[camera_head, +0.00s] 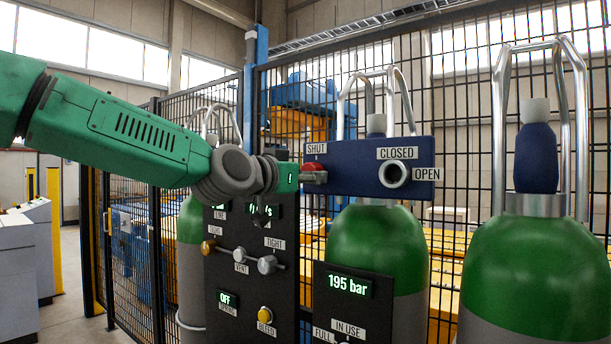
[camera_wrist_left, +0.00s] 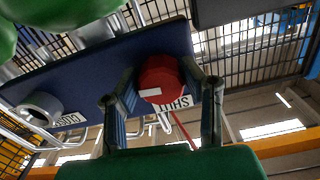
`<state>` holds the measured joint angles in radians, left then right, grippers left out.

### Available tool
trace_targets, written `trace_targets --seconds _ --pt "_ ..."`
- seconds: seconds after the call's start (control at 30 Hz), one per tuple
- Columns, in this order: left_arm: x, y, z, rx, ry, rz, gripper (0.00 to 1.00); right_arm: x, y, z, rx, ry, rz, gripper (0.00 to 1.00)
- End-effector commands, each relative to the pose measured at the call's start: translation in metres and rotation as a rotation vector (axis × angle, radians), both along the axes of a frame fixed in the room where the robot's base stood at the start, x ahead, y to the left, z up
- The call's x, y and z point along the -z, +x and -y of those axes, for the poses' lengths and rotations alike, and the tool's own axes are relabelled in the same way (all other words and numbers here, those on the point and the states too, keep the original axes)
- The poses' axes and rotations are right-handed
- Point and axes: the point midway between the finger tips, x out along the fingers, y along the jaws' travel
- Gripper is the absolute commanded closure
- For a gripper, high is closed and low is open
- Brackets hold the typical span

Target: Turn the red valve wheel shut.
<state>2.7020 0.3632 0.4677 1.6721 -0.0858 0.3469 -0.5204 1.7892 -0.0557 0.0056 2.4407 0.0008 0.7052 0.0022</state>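The red valve wheel (camera_head: 312,168) sits on the left part of a blue panel (camera_head: 356,182), below a SHUT label. In the left wrist view the red wheel (camera_wrist_left: 160,79) has a white mark on its face. My left gripper (camera_head: 314,178) is at the wheel in the head view and covers part of it. In the left wrist view the fingers of my left gripper (camera_wrist_left: 160,88) are spread, one on each side of the wheel. A narrow gap seems to show on each side; firm contact cannot be made out. My right gripper is not in view.
A round grey port (camera_head: 394,174) between CLOSED and OPEN labels is at the panel's right. Below stands a black control board (camera_head: 249,255) with knobs, beside a 195 bar display (camera_head: 348,285). Green cylinders (camera_head: 534,258) and a mesh fence (camera_head: 460,130) stand around.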

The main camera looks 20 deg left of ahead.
Motion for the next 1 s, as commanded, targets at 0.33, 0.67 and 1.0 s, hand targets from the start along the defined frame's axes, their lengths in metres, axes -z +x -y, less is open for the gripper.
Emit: trace_targets --seconds 0.33,0.67,1.0 --pt "-0.0079 0.0021 -0.007 -0.006 -0.01 0.017 0.92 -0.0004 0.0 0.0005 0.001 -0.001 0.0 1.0" --pt "-0.0093 0.0019 -0.0087 -0.01 -0.024 0.016 0.92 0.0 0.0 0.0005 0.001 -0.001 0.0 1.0" --pt "-0.0095 0.002 -0.0095 -0.01 -0.179 -0.038 0.92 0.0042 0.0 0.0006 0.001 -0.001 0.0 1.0"
